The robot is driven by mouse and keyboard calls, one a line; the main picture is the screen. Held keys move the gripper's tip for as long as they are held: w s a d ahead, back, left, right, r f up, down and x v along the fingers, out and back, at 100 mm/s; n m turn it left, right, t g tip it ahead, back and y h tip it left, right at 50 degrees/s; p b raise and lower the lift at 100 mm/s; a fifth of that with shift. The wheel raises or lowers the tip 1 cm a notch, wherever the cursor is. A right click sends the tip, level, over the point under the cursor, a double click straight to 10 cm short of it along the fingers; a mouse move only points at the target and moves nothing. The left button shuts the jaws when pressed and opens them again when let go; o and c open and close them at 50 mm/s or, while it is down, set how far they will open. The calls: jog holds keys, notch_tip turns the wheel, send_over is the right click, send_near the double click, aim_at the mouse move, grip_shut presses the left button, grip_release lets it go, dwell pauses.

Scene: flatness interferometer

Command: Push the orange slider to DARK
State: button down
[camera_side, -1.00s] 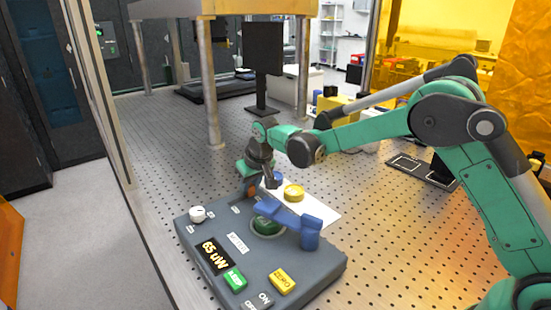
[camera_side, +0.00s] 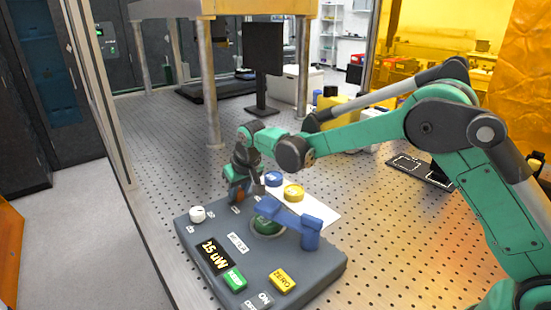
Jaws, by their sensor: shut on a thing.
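The orange slider (camera_side: 239,196) shows as a small orange patch at the back edge of the grey instrument box (camera_side: 300,280). My gripper (camera_side: 237,189) is shut on it from above, and the fingers hide most of it. The box's display (camera_side: 215,256) reads 25 uW. Small white labels lie on the box near the slider, too small to read.
The box also carries a white knob (camera_side: 197,214), a blue arm (camera_side: 290,219) over a green round part (camera_side: 266,226), a green button (camera_side: 235,279) and a yellow button (camera_side: 282,280). A yellow disc (camera_side: 293,193) and blue disc (camera_side: 273,179) lie behind the box.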

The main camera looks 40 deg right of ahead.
aim_at(237, 210)
jog(key=shift+a, duration=1.15)
jog(key=c, duration=0.6)
grip_release()
jog(key=shift+c, duration=0.2)
jog(key=shift+v, duration=2.8)
jog(key=shift+s+d+r, duration=0.1)
